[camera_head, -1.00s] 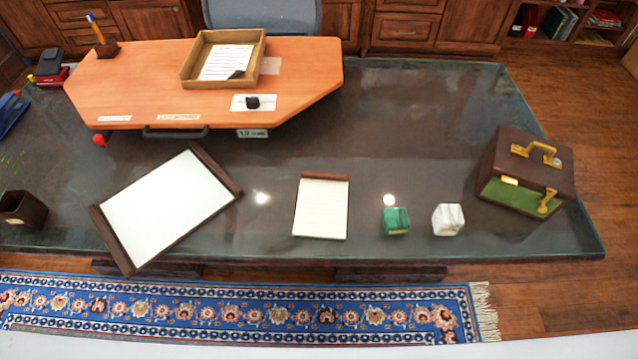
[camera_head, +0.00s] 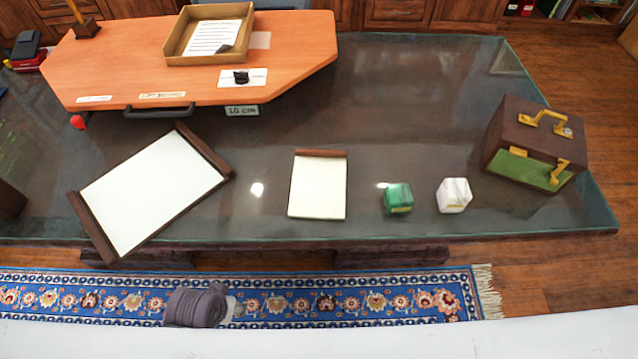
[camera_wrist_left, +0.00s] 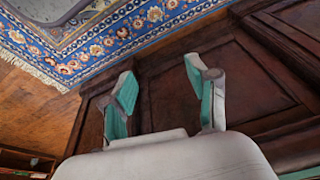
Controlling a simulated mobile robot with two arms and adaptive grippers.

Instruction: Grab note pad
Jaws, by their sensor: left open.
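The note pad (camera_head: 318,188) is a cream sheet pad with a brown top strip. It lies flat on the dark glass-topped desk (camera_head: 420,110), near the front edge at the middle. My left arm shows as a grey link low in the head view, over the rug and in front of the desk; its fingers are not visible there. In the left wrist view my left gripper (camera_wrist_left: 163,92) is open and empty, its teal-padded fingers apart, facing dark wood panels. The pad is not in the wrist view. My right gripper is not in view.
A white board with dark wood ends (camera_head: 155,190) lies left of the pad. A green block (camera_head: 398,198), a white block (camera_head: 454,195) and a brown case (camera_head: 533,145) stand to its right. An orange raised board (camera_head: 290,70) holds a wooden tray (camera_head: 176,48). A blue rug (camera_head: 400,298) lies in front.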

